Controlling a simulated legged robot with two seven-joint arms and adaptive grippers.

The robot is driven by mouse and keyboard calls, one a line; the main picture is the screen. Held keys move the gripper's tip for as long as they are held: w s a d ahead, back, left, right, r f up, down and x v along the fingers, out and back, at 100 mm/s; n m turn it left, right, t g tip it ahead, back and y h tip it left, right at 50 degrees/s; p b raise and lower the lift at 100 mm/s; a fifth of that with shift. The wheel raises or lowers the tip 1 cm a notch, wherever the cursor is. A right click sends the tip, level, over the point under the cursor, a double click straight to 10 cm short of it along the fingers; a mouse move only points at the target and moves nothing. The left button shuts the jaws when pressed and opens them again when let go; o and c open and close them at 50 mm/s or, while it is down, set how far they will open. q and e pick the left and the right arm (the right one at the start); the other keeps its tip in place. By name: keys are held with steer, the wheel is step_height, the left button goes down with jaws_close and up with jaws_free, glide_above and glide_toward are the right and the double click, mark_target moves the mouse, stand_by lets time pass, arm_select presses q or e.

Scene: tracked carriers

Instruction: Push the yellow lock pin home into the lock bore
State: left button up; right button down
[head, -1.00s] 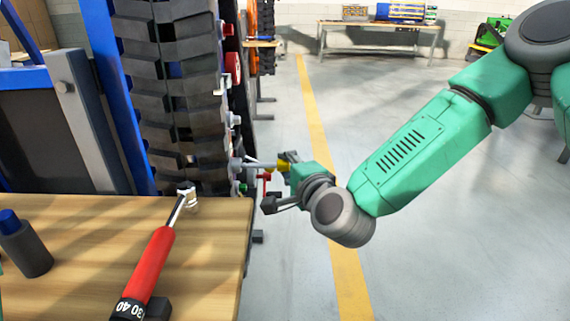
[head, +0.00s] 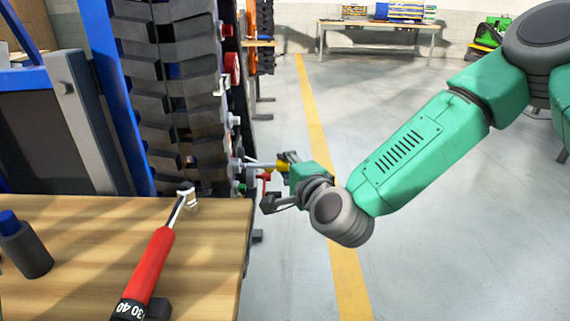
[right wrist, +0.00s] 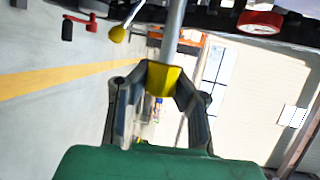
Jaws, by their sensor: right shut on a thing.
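The yellow lock pin (head: 283,166) is held level beside the track carrier in the head view, its grey shaft pointing left to the carrier's side. In the right wrist view its yellow head (right wrist: 163,77) sits between the fingers and its grey shaft runs up to the dark carrier side. My right gripper (head: 285,168) is shut on the yellow head; it also shows in the right wrist view (right wrist: 160,80). The shaft's tip meets the carrier side, but the lock bore is hidden and I cannot tell how deep the pin is. My left gripper is not in view.
The tracked carrier (head: 180,90) stands at the left with knobs and a red wheel (head: 233,68) on its side. A red-handled lever (right wrist: 80,24) and a yellow-tipped lever (right wrist: 117,34) are near the pin. A wooden bench (head: 90,270) holds a red torque wrench (head: 150,265). Floor to the right is clear.

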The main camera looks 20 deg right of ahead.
mark_target(248, 166)
steer(key=shift+w+a, duration=0.35)
steer(key=shift+a, duration=0.8)
steer(key=shift+w+a, duration=0.3)
steer(key=shift+a, duration=0.85)
steer(key=shift+w+a, duration=0.35)
steer(key=shift+a, duration=0.8)
steer(key=shift+a, duration=0.2)
steer(key=c, duration=1.5)
jaws_free()
steer(key=shift+a, duration=0.1)
steer(key=shift+o, duration=0.2)
steer(key=shift+w+a, duration=0.1)
steer(key=shift+a, duration=0.05)
steer(key=s+d+r, duration=0.1)
steer(key=s, duration=1)
steer(key=shift+s+d+r, duration=0.2)
steer(key=shift+s+d, duration=0.05)
steer(key=shift+s, duration=0.15)
